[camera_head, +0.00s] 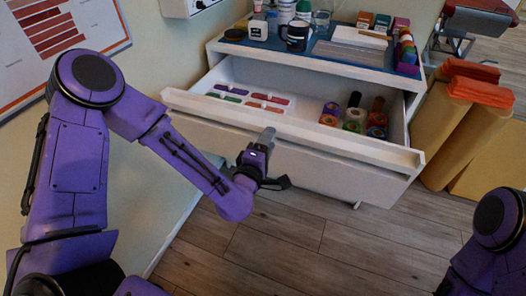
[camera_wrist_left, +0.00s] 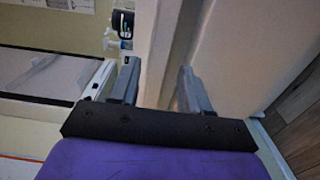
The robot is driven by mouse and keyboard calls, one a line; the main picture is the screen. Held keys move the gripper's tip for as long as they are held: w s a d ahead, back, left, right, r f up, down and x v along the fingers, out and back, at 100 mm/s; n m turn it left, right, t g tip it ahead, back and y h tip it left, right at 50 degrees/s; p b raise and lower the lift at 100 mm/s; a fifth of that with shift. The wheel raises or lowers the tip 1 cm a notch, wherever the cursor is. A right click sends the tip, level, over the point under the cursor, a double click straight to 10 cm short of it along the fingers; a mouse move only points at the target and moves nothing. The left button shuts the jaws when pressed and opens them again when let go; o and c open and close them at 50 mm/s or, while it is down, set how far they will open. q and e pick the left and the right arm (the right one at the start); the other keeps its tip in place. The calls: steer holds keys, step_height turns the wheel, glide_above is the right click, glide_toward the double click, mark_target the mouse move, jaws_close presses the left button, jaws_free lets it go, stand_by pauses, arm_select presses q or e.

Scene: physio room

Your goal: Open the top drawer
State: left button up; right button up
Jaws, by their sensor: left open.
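The top drawer (camera_head: 290,131) of the white cabinet is pulled out, and its inside shows from above. It holds a tray of coloured strips (camera_head: 248,98) and several coloured rolls (camera_head: 355,117). My left gripper (camera_head: 266,139) is at the drawer's front panel, left of its middle. In the left wrist view my left gripper (camera_wrist_left: 159,75) has its two fingers apart, with a pale panel beyond them. I cannot tell whether the fingers touch the drawer. My right arm shows at the lower right, but its gripper is out of view.
The cabinet top (camera_head: 340,50) carries a dark mug (camera_head: 296,36), bottles, small boxes and a stack of paper. A wall with a poster (camera_head: 62,30) is at the left. The wooden floor (camera_head: 320,245) in front is clear.

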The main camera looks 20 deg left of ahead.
arm_select(q)
steer(key=s+p, duration=0.2)
steer(key=s, duration=0.6)
steer(key=shift+s, duration=0.15)
